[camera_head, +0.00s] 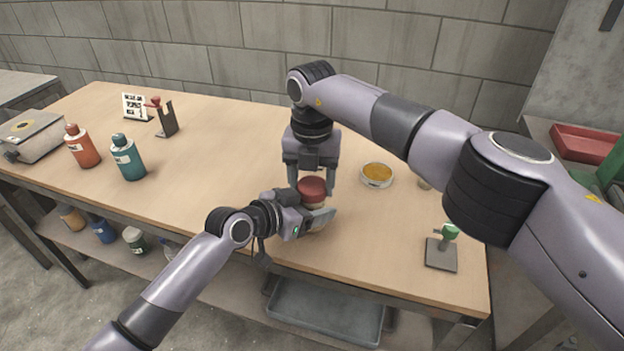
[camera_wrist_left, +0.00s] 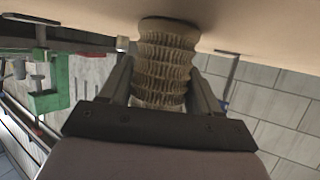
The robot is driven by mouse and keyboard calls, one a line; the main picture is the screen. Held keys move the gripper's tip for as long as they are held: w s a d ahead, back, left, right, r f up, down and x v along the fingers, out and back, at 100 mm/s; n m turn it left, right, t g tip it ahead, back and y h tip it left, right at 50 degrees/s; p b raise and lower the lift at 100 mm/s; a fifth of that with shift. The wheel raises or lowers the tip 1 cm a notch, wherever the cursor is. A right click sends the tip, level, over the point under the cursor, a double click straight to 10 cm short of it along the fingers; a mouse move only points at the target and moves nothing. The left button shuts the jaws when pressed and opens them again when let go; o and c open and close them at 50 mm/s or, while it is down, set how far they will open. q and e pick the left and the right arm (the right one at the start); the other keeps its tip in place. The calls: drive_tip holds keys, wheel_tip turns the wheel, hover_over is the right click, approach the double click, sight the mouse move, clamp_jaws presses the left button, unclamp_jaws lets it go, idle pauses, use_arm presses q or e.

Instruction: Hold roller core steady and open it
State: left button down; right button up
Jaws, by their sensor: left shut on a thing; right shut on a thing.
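The roller core stands upright near the front middle of the table (camera_head: 230,130). In the head view its dark red top (camera_head: 312,187) shows, and most of its body is hidden by my left gripper. In the left wrist view its body is a tan, ribbed tube (camera_wrist_left: 167,60). My left gripper (camera_head: 318,215) is shut around the lower body from the front left; its two fingers flank the tube in the left wrist view (camera_wrist_left: 165,90). My right gripper (camera_head: 311,180) points down from above and is shut on the red top.
A round dish with orange contents (camera_head: 376,175) sits right of the core. A green-topped stand (camera_head: 442,250) is at the right front. The middle left is clear.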

drive_tip(key=o, duration=1.2)
drive_tip(key=shift+c, duration=0.2)
drive_tip(key=shift+r, duration=2.35)
drive_tip(key=shift+c, duration=0.4)
wheel_tip(320, 180, up, 3)
drive_tip(key=m, duration=0.6)
drive_tip(key=shift+r, duration=0.1)
drive_tip(key=shift+f, duration=0.5)
wheel_tip(320, 180, down, 7)
drive_tip(key=shift+r, duration=0.1)
